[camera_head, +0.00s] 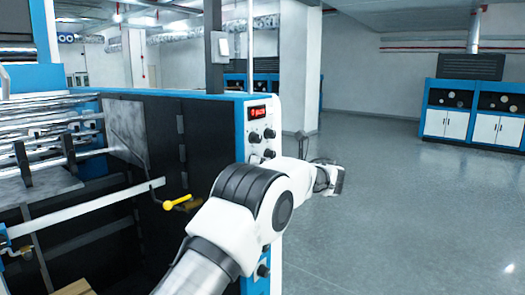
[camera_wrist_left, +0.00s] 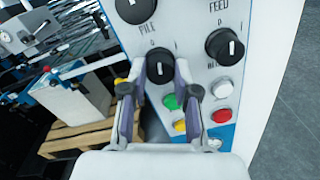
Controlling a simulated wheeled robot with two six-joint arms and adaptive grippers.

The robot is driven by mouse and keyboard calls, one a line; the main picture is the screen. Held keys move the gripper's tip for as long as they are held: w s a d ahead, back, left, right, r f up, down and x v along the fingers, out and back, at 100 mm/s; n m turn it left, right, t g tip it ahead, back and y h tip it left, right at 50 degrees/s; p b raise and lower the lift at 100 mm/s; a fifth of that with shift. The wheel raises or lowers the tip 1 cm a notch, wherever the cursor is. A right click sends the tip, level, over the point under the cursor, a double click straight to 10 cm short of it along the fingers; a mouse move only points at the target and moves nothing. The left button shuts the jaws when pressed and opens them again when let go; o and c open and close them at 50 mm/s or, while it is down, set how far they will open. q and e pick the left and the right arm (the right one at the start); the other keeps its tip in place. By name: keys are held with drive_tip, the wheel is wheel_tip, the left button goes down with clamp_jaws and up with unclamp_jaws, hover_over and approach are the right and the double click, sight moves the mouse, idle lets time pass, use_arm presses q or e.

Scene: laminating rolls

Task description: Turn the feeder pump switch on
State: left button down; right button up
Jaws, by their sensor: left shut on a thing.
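In the left wrist view, my left gripper (camera_wrist_left: 158,88) is shut on a black rotary knob (camera_wrist_left: 159,64), one finger on each side. The knob's white pointer stands nearly upright, between a 0 mark and an I mark. Its name label is hidden, so I cannot tell whether it is the feeder pump switch. The blue-edged white control panel (camera_head: 262,107) shows in the head view on the machine's end. There my left arm covers its lower part, and the fingers' hold is hidden. My right gripper is not in view.
Another black knob (camera_wrist_left: 224,46) is close on the right. A green button (camera_wrist_left: 170,101) and a red button (camera_wrist_left: 221,116) sit near the fingers. In the head view, a yellow handle (camera_head: 178,202) juts from the machine, and the grey floor (camera_head: 400,220) to the right is clear.

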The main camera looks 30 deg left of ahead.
use_arm(q)
drive_tip(key=shift+r+m+g+p, duration=0.15)
drive_tip(key=shift+m+g+p, duration=0.15)
drive_tip(key=shift+m+p, duration=5.7)
drive_tip(key=shift+n+p, duration=1.1)
drive_tip(key=shift+p, duration=0.1)
drive_tip(key=c, duration=0.9)
unclamp_jaws()
drive_tip(key=shift+w, duration=0.1)
drive_tip(key=shift+o, duration=0.2)
drive_tip(key=s+d, duration=0.1)
drive_tip(key=d, duration=1.1)
drive_tip(key=shift+r, duration=0.2)
